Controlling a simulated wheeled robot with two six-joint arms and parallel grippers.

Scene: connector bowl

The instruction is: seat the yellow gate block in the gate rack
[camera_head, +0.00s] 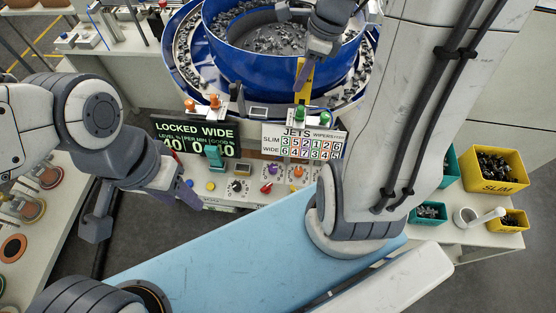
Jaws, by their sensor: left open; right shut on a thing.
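The yellow gate block (306,78) is upright at the front rim of the blue bowl, just above a green knob. My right gripper (302,70) is shut on it, with a finger covering part of the block. My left gripper (140,212) is open and empty, at the left in front of the console, well away from the block. I cannot clearly pick out the gate rack; a small framed part (258,112) sits between the orange and green knobs. Whether the block touches anything below it cannot be told.
The blue bowl (235,62) holds many small dark parts. Below it stand a "LOCKED WIDE" display (195,134), a jets board (303,140) and a knob panel (240,187). Yellow bins (493,184) and green bins (428,222) stand at right. Round discs lie on the left table.

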